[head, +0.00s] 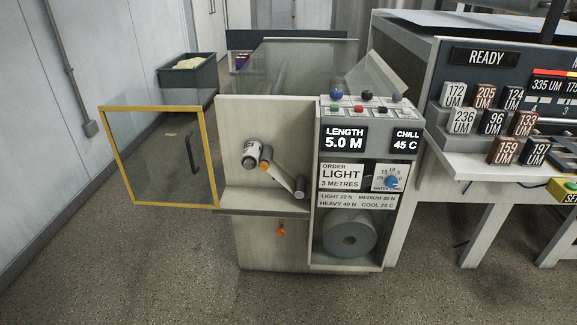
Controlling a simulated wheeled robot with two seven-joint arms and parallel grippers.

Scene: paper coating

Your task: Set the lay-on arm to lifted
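The lay-on arm (283,178) appears to be the grey lever on the pale front panel of the machine. It slopes from an orange knob (265,165) at its upper left down to a dark-ended part (299,187) at its lower right. A white cylinder (249,153) with a grey end and small print sits just to the upper left, close to the orange knob; I cannot tell whether they touch. Neither of my grippers is in view.
A yellow-framed clear door (102,145) stands swung out to the left of the panel. A second orange knob (281,231) is below the ledge (262,212). The control panel (326,125) reads LIGHT, 3 METRES. Numbered blocks (492,122) stand at right. The floor in front is clear.

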